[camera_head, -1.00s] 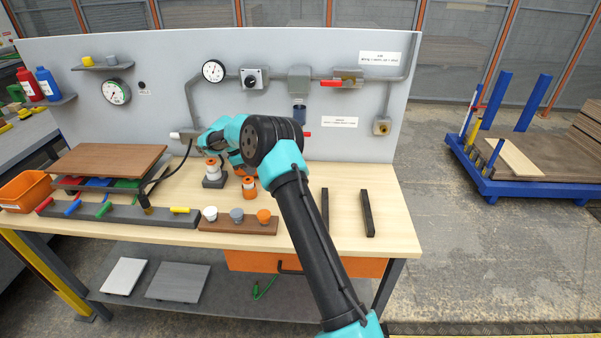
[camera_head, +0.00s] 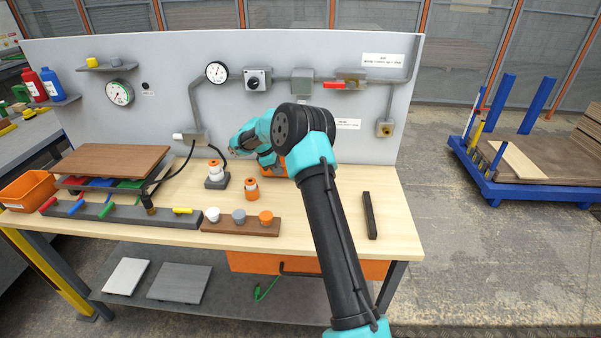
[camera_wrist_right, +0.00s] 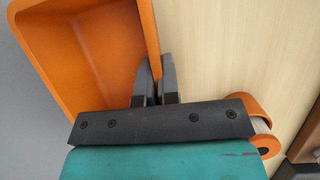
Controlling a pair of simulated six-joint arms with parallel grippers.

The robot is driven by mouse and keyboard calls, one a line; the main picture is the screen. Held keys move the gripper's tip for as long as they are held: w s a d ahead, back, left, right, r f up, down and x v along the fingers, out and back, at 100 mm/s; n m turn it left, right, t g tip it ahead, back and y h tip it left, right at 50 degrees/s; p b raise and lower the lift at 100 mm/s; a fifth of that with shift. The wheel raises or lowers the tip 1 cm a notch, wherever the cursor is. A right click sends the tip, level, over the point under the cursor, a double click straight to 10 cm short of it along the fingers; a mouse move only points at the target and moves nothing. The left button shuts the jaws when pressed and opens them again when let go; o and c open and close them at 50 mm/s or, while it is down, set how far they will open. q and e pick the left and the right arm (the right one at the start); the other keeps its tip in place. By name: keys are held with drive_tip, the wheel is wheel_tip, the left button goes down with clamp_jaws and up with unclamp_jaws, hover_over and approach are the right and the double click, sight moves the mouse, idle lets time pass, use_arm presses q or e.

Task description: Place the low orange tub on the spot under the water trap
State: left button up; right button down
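The low orange tub (camera_wrist_right: 80,45) fills the upper left of the right wrist view, its inside showing. My right gripper (camera_wrist_right: 157,75) has its fingers closed around the tub's right wall. In the head view only part of the tub (camera_head: 282,165) shows, behind my right arm, near the back panel; I cannot tell whether it touches the bench. The water trap's grey head (camera_head: 302,82) is on the panel; its lower bowl and the spot under it are hidden by my arm. My left gripper is not in view.
Orange-and-white jars stand to the left, one on a dark block (camera_head: 217,182), one on the bench (camera_head: 252,189). A brown strip (camera_head: 240,228) holds small white, grey and orange pieces. A dark bar (camera_head: 370,215) lies at the right. The bench's right part (camera_head: 393,200) is clear.

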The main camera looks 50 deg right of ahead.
drive_tip(key=shift+s+d, duration=1.6)
drive_tip(key=shift+d, duration=0.15)
drive_tip(key=shift+d, duration=0.1)
drive_tip(key=s+d, duration=0.2)
drive_tip(key=shift+s+d+f, duration=0.35)
drive_tip(key=shift+f, duration=0.4)
drive_tip(key=shift+f, duration=0.15)
drive_tip(key=c, duration=1.4)
unclamp_jaws()
drive_tip(key=shift+o, duration=0.2)
drive_tip(key=v, duration=1.2)
